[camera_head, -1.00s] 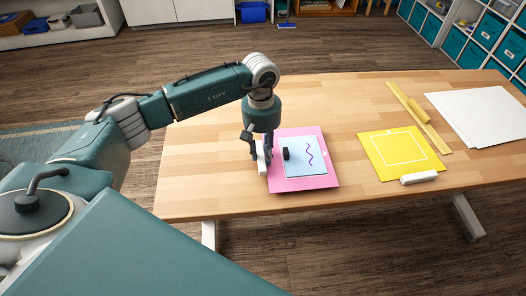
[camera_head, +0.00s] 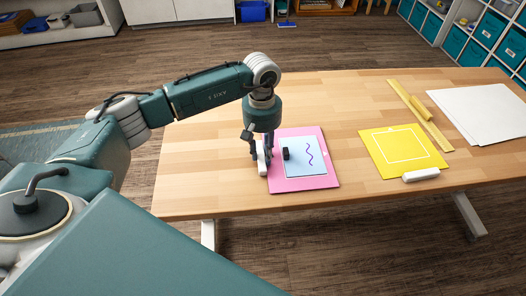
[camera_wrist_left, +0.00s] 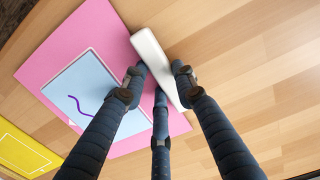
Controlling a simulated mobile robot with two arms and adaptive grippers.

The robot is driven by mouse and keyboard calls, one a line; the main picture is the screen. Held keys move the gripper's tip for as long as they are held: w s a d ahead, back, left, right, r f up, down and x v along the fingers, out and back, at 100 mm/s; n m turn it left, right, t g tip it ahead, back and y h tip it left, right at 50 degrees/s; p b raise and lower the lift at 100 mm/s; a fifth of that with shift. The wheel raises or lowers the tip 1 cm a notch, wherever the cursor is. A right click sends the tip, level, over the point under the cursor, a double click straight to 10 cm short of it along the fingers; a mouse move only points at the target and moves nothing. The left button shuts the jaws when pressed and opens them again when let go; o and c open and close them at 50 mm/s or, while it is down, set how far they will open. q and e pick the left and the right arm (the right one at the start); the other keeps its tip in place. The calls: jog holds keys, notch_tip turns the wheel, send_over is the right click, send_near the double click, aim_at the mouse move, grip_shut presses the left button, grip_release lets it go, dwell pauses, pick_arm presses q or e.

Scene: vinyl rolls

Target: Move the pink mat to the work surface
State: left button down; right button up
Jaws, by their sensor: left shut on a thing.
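The pink mat (camera_head: 314,184) lies flat on the wooden table (camera_head: 200,180). My left gripper (camera_head: 262,160) points down at that edge. In the left wrist view its fingers (camera_wrist_left: 160,88) are closed around the white bar (camera_wrist_left: 152,55), which lies over the edge of the pink mat (camera_wrist_left: 85,40). I cannot tell whether the mat is lifted; it looks flat. My right gripper is not in view.
A yellow mat (camera_head: 375,155) with a white outline and a white bar (camera_head: 421,175) lies to the right. Beyond it are a yellow ruler-like strip (camera_head: 405,98), a yellow roll (camera_head: 422,105) and white sheets (camera_head: 480,115). The tabletop left of the gripper is bare.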

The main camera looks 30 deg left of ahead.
pick_arm(q)
jog(key=shift+f+b, duration=0.15)
jog(key=shift+b, duration=0.15)
jog(key=shift+c, duration=0.5)
grip_release()
dwell(0.5)
jog(key=shift+w+a+r+p, duration=0.1)
jog(key=shift+r+p, duration=0.65)
jog(key=shift+r, duration=0.65)
jog(key=shift+w+a+r+p, duration=0.1)
jog(key=shift+r+p, duration=1.4)
jog(key=shift+r, duration=1.65)
